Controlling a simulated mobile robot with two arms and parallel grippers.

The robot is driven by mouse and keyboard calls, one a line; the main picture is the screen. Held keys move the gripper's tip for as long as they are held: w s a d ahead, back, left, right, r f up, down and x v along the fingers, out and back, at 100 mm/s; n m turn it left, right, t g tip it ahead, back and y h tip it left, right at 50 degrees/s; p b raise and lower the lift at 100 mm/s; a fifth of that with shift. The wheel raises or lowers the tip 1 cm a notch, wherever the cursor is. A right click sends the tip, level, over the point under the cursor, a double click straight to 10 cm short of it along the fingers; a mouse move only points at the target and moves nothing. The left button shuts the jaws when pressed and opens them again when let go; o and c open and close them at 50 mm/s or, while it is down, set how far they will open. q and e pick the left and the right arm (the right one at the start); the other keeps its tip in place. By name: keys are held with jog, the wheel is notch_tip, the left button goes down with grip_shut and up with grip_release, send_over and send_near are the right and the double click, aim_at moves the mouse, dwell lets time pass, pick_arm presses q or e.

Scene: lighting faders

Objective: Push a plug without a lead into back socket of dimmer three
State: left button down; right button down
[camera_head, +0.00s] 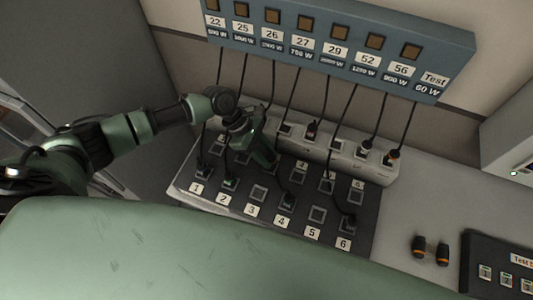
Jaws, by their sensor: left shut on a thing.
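The dark dimmer board (185,190) has a front row of sockets labelled 1 to 6 and a back row behind it. The front socket of dimmer three (258,192) looks empty. My left gripper (268,163) points down over the back row around dimmer three. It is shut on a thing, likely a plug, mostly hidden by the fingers. The back socket of three is hidden too, so I cannot tell whether the plug touches it. Two black and orange plugs without leads (418,245) (443,254) stand on the table. My right gripper is out of view.
A pale socket strip (375,172) runs behind the board, with several plugs in it. Black leads (324,98) hang from the blue panel (448,47) to the strip and board, close around my gripper. A dark test box (475,255) is at right.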

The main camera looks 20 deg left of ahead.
pick_arm(q)
jog(key=shift+f, duration=0.45)
dwell(0.7)
jog(key=c, duration=0.9)
grip_release()
jog(key=shift+c, duration=0.2)
jog(key=b+v, duration=0.1)
jog(key=v, duration=0.6)
jog(key=shift+a+r+b, duration=0.2)
jog(key=shift+r+b, duration=0.15)
